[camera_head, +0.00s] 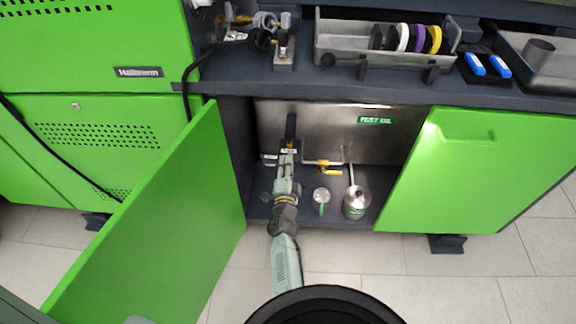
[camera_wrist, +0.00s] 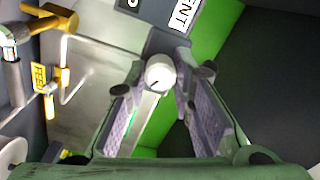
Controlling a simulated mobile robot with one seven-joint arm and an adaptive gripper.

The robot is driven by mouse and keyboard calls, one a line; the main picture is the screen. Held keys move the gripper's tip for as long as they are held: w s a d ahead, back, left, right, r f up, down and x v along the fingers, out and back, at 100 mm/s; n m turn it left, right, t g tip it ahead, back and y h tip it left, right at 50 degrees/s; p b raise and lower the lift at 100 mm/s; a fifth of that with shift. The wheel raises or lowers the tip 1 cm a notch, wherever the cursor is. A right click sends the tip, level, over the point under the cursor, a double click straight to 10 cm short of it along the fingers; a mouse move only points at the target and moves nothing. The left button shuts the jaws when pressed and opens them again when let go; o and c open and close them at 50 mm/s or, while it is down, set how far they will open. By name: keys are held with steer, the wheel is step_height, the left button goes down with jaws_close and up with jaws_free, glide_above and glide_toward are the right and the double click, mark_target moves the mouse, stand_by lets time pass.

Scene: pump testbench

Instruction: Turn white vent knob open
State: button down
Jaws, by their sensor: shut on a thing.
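The white vent knob (camera_wrist: 158,73) is round with a dark mark on its face. It sits below a white label ending in "ENT" (camera_wrist: 186,14) in the wrist view. My gripper (camera_wrist: 160,76) has one finger on each side of the knob and is shut on it. In the head view my gripper (camera_head: 288,150) is inside the open cabinet, near the back panel. The knob cannot be made out there behind my arm.
The open green door (camera_head: 150,220) stands left of my arm. Right of my gripper are a yellow-handled valve (camera_head: 330,172), a small clear jar (camera_head: 321,196) and a metal flask (camera_head: 356,203). A yellow feed valve (camera_wrist: 45,80) shows left in the wrist view.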

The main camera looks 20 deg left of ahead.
steer(key=shift+a, duration=0.1)
stand_by(0.3)
steer(key=c, duration=1.4)
jaws_free()
steer(key=shift+o, duration=0.2)
steer(key=shift+r, duration=0.1)
step_height(320, 180, up, 6)
steer(key=shift+a+f, duration=0.15)
steer(key=shift+f, duration=0.05)
steer(key=shift+d+r, duration=0.2)
steer(key=shift+r, duration=1.9)
